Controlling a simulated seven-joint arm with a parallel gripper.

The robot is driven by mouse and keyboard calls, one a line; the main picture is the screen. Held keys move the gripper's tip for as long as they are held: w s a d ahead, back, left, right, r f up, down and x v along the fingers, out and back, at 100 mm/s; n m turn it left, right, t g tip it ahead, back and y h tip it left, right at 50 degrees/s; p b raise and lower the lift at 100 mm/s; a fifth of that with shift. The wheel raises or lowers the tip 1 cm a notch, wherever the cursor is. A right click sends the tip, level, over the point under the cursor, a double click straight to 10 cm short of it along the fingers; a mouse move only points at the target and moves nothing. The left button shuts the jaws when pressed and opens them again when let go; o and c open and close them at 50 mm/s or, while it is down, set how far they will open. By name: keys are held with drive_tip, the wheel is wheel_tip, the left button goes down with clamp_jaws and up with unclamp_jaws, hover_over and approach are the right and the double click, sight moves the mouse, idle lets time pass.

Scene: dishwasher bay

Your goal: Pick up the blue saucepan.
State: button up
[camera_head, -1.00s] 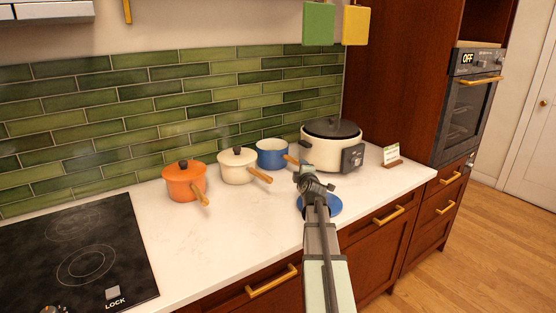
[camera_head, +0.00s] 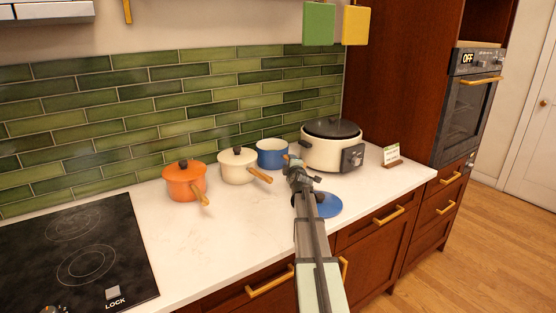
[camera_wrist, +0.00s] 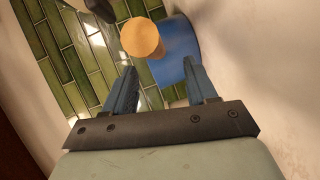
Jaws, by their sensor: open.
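The blue saucepan (camera_head: 271,154) stands upright without a lid on the white counter, between the cream saucepan and the slow cooker. Its wooden handle points toward my gripper (camera_head: 292,163), which hides most of the handle in the head view. In the wrist view my gripper (camera_wrist: 155,85) is open and empty. The handle's round end (camera_wrist: 141,38) shows beyond and between the fingertips, with the blue pan wall (camera_wrist: 180,55) behind it to the right. A blue lid (camera_head: 328,205) lies on the counter, just right of my arm.
An orange lidded saucepan (camera_head: 184,182) and a cream lidded saucepan (camera_head: 236,166) stand to the left. The slow cooker (camera_head: 325,148) stands close on the right. The green tiled wall (camera_head: 160,100) is behind. The front left counter (camera_head: 210,240) is clear.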

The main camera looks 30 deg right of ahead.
drive_tip(key=x, duration=0.5)
drive_tip(key=shift+d+r, duration=0.15)
drive_tip(key=shift+d, duration=0.1)
drive_tip(key=shift+c, duration=0.5)
clamp_jaws()
drive_tip(key=shift+r, duration=0.1)
idle(0.6)
